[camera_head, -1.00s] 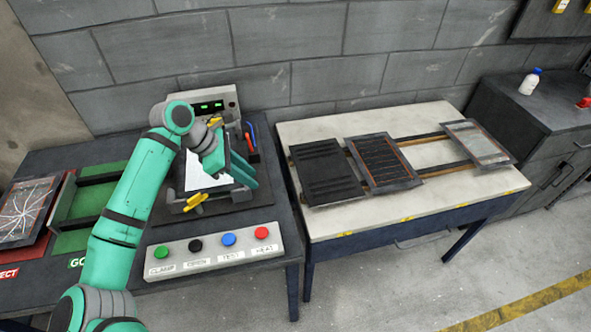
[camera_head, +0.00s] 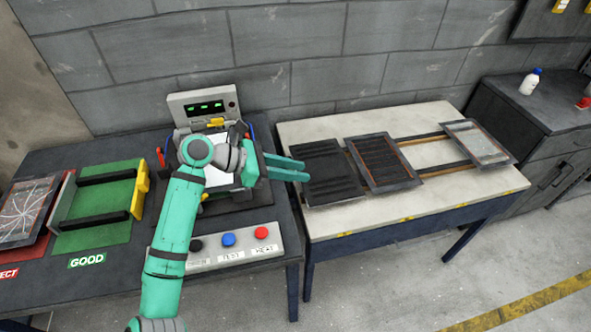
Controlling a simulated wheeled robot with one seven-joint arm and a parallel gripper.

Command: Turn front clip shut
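The test fixture (camera_head: 255,200) stands on the dark bench with a white sheet-like panel in it. A sliver of yellow, the front clip (camera_head: 206,196), shows at its front edge beside my arm. The arm hides most of it, so I cannot tell whether it is turned shut. Another yellow clip (camera_head: 216,122) is at the back of the fixture. My gripper (camera_head: 303,172) is to the right of the fixture, with its teal fingers pointing right toward the pale table. A gap shows between the fingers and nothing is held. It is apart from the front clip.
A button panel (camera_head: 228,249) lies in front of the fixture, its left end hidden by my arm. The grey control box (camera_head: 203,105) stands behind. A green GOOD rack (camera_head: 100,212) is left. Dark panels (camera_head: 328,172) lie on the pale table (camera_head: 425,152) close to my fingertips.

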